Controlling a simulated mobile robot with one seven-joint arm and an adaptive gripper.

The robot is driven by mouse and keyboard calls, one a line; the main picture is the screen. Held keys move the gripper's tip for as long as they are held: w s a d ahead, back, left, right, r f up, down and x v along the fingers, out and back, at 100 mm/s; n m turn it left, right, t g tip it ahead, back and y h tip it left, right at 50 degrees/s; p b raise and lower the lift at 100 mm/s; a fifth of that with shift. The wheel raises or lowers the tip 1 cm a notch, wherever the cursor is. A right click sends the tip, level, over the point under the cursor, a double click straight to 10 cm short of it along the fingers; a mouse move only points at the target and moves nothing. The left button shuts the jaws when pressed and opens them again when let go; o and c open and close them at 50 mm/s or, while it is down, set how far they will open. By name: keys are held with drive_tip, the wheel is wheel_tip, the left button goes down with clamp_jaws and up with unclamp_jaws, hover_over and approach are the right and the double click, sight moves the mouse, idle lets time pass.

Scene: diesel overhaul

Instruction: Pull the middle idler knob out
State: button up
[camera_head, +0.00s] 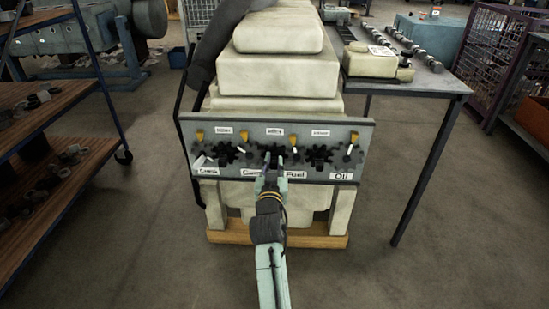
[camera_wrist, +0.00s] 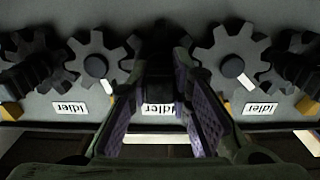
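The grey gear panel (camera_head: 349,135) stands upright on the front of the pale engine block. Dark gears show left (camera_head: 227,153) and right (camera_head: 319,156) of the middle. My gripper (camera_head: 272,163) is at the panel's middle and covers most of the middle gear there. In the wrist view, the two padded fingers of my gripper (camera_wrist: 162,80) stand apart, with an inverted "Idler" label (camera_wrist: 158,109) showing between them. The middle idler knob is lost in the dark area by the fingertips; contact with it cannot be told. Round dark knobs show on the left gear (camera_wrist: 96,66) and right gear (camera_wrist: 232,67).
White pointers and yellow tabs sit beside the gears. A grey table (camera_head: 420,84) with metal parts stands right of the engine. A wood-shelved rack (camera_head: 60,112) with dark parts is at the left. The floor in front is clear.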

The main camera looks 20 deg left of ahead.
clamp_jaws()
drive_tip(key=shift+s, duration=0.1)
drive_tip(key=shift+v, duration=1)
drive_tip(key=o, duration=1.2)
unclamp_jaws()
drive_tip(key=shift+c, duration=0.2)
drive_tip(key=p+v, duration=0.1)
drive_tip(key=v, duration=0.6)
